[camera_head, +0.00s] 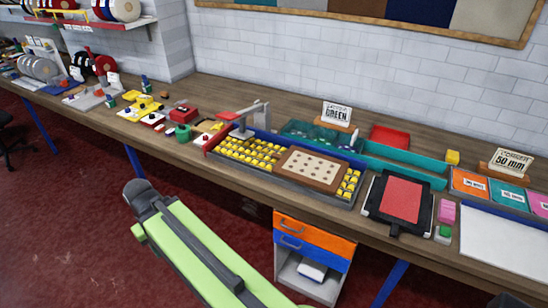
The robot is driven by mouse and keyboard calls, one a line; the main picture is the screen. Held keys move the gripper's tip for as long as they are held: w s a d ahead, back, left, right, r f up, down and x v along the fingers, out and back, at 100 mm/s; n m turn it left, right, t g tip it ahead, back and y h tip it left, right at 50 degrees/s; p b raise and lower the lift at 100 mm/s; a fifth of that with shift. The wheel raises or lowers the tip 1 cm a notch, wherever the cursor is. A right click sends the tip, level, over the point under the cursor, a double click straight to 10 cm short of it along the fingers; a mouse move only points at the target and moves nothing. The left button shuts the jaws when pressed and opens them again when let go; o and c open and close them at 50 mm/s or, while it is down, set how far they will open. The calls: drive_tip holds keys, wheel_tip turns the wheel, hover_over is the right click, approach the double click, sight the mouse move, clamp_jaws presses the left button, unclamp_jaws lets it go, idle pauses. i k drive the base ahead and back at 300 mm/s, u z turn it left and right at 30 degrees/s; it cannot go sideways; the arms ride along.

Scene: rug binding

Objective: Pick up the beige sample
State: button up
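No loose piece is clearly the beige sample. A beige dotted panel (314,167) lies on a brown board across the tray of yellow pieces on the bench. A tan swatch (488,18) shows on the framed wall board at the top right. I cannot tell whether either is the sample. My green arm reaches up from the bottom, in front of the bench, with a dark rounded joint at its upper left end. My gripper's fingers are not visible, and I see nothing held.
The long wooden bench (208,90) is crowded. The tray of yellow pieces (250,152), a red pad (401,199) and coloured cards at the right (470,183) take up its front. An orange and blue drawer unit (315,236) stands below. Red floor (60,220) is open at the left.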

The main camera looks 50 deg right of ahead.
sight(324, 174)
drive_tip(key=u, duration=0.05)
drive_tip(key=i, duration=1.15)
drive_tip(key=z, duration=0.35)
